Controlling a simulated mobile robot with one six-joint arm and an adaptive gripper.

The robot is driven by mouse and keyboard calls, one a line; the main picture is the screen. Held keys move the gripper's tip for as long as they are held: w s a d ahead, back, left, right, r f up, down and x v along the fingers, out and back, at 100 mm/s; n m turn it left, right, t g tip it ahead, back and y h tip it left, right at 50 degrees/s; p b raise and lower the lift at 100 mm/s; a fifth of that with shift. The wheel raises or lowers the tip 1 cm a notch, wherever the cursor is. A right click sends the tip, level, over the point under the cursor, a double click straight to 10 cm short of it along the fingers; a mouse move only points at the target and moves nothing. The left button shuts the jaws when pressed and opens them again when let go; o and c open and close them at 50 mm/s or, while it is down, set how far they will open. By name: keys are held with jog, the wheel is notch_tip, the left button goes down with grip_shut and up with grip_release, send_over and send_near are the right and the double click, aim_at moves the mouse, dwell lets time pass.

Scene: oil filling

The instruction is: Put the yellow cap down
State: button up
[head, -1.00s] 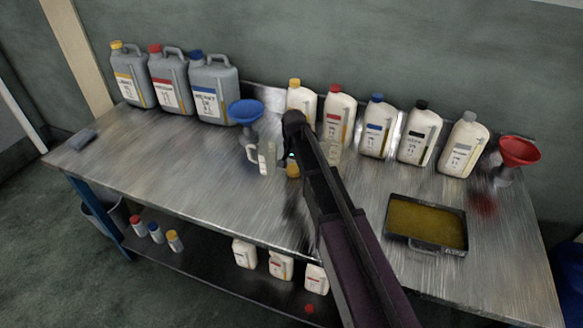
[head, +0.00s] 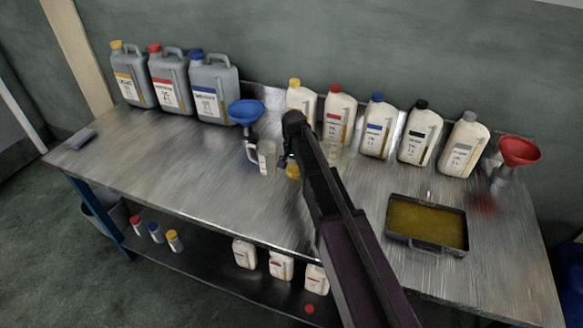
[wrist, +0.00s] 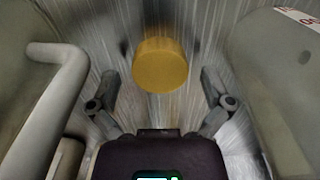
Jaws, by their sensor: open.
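The yellow cap (wrist: 160,66) stands on the brushed metal bench, centred in the wrist view. In the head view it shows as a small yellow patch (head: 292,172) just below my gripper (head: 289,160), partly hidden by the arm. In the wrist view my gripper (wrist: 161,82) has its two fingers spread wide, one on each side of the cap. Clear gaps show between the cap and both fingers, and nothing is held.
A pale jug with a handle (head: 265,158) stands close on the left, and another clear vessel (head: 333,152) close on the right. Bottles line the back. A blue funnel (head: 246,112) and oil tray (head: 427,223) stand farther off. The bench front left is clear.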

aim_at(294, 169)
notch_tip(294, 169, up, 12)
jog(key=p, duration=1.2)
jog(key=shift+r, duration=0.25)
dwell(0.6)
jog(key=shift+s+r, duration=0.1)
